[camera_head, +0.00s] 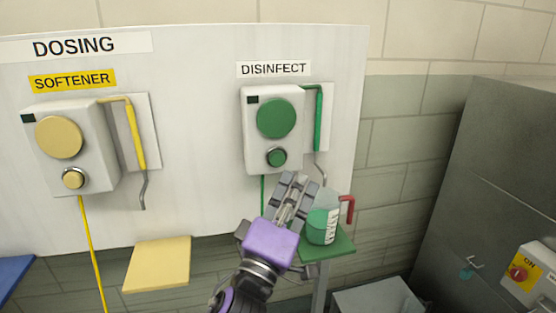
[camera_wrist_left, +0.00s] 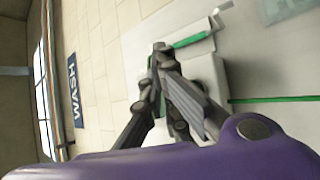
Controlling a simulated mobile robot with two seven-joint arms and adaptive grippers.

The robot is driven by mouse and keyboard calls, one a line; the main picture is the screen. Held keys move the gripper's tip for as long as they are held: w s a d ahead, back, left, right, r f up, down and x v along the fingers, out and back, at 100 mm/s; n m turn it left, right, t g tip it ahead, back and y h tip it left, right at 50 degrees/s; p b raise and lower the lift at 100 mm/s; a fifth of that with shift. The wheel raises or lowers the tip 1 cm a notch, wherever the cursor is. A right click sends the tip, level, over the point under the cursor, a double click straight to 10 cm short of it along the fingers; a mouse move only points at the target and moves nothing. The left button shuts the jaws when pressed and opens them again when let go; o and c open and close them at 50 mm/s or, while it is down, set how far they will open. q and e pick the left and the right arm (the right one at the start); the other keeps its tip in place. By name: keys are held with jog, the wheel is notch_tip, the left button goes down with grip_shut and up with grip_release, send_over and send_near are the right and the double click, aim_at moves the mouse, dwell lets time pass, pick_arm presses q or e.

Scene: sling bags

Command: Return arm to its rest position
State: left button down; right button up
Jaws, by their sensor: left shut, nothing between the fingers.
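My left gripper (camera_head: 293,182) has a purple body and dark grey fingers. It is shut and empty in front of the white dosing panel (camera_head: 200,60), just below the green DISINFECT dispenser (camera_head: 275,120). In the left wrist view the shut fingers (camera_wrist_left: 160,50) show against the pale dispenser. A white and green container (camera_head: 324,226) with a label and a red handle piece stands on the green shelf (camera_head: 340,243), close to the right of my gripper. My right gripper is not in view.
The yellow SOFTENER dispenser (camera_head: 72,150) hangs at left above a yellow shelf (camera_head: 158,265). A blue shelf (camera_head: 14,275) is at far left. A grey box (camera_head: 375,299) lies below.

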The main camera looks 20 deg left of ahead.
pick_arm(q)
jog(key=shift+s+d, duration=0.25)
jog(key=shift+s, duration=0.15)
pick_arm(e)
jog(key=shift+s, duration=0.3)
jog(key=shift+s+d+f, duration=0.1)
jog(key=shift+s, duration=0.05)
